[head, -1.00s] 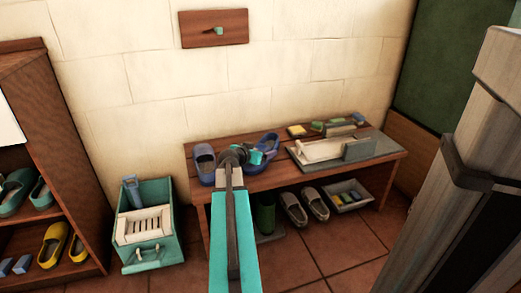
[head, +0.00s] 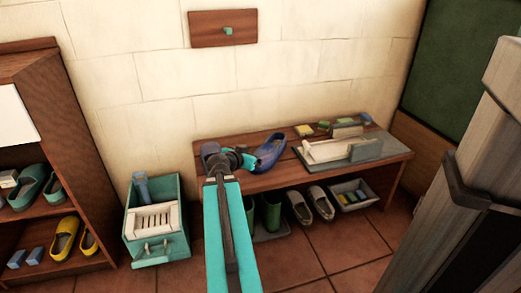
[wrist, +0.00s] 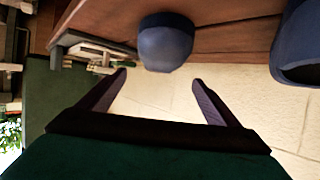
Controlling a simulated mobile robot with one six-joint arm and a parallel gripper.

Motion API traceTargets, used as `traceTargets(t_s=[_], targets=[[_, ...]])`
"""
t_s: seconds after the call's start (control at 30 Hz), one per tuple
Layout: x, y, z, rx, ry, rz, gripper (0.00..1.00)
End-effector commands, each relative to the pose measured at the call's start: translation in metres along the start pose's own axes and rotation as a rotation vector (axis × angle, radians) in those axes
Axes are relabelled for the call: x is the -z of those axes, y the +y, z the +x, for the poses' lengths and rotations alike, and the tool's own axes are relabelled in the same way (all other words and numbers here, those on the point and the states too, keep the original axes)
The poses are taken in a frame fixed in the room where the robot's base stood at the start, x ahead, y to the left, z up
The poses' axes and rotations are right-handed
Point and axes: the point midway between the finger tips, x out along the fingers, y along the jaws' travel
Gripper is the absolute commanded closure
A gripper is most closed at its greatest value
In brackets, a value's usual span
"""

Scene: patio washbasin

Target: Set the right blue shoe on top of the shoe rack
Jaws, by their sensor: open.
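The right blue shoe (head: 271,152) lies on the wooden bench, toe toward the front. In the wrist view this shoe (wrist: 165,42) appears beyond my fingertips, between them in the picture, with no grip on it. My gripper (head: 248,161) is open and empty, just left of the right shoe; its fingers show in the wrist view (wrist: 160,82). The left blue shoe (head: 209,150) is mostly hidden behind my arm; part of it shows at the wrist view's right edge (wrist: 296,45). The brown shoe rack (head: 28,48) stands at the far left, its top only partly in view.
A grey tray (head: 372,151) and small blocks sit on the bench's right part. Green boots (head: 270,212) and grey shoes (head: 311,204) stand below. A teal crate (head: 157,250) stands between rack and bench (head: 245,184). Yellow shoes (head: 65,238) occupy a lower rack shelf.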

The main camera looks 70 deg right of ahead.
Motion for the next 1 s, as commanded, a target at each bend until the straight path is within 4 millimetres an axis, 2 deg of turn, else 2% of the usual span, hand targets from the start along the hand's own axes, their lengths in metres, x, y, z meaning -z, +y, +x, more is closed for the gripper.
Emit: traceTargets(t_s=[0.03,0.17,1.0], targets=[[0.001,0.001,-0.007,0.001,0.000,0.000,0.15],[0.001,0.000,-0.013,-0.002,-0.001,0.000,0.15],[0.002,-0.007,-0.017,-0.003,-0.005,-0.004,0.15]])
